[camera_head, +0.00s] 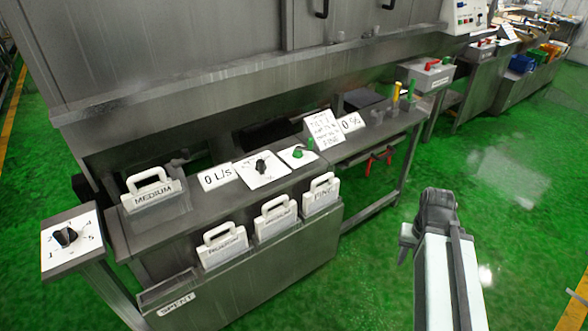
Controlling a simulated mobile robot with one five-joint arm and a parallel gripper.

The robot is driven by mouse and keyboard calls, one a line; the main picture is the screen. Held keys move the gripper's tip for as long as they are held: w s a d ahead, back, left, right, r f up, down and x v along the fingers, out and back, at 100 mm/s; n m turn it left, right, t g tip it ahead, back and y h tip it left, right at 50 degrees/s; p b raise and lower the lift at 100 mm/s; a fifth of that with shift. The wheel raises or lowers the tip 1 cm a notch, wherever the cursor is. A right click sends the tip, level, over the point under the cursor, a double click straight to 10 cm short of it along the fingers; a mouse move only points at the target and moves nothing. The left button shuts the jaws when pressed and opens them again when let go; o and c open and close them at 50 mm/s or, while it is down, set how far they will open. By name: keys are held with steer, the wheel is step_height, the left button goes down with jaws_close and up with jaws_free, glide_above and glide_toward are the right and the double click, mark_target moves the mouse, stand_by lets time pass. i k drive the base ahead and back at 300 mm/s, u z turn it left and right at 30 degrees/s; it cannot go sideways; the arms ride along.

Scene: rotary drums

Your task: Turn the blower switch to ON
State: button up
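My arm reaches up from the bottom right, with my gripper (405,248) over the green floor, right of the steel bench and apart from every control. Its fingers are small and dark, so I cannot tell whether they are open. A black knob (262,166) sits on a white plate on the bench, beside a "0 L/s" display (218,177). Right of it is a green knob (299,153) on another white plate. A third, black knob (66,237) on a numbered plate stands at the far left. No label readable here marks which one is the blower switch.
A "0 %" display (351,122) and yellow handle (396,93) are farther right. Floor around my arm is clear.

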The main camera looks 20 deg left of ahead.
mark_target(298, 151)
steer(key=k, duration=0.2)
steer(key=u, duration=0.8)
steer(key=i, duration=1)
steer(key=u, duration=2.35)
steer(key=k, duration=0.65)
steer(key=z, duration=0.85)
steer(key=i, duration=0.35)
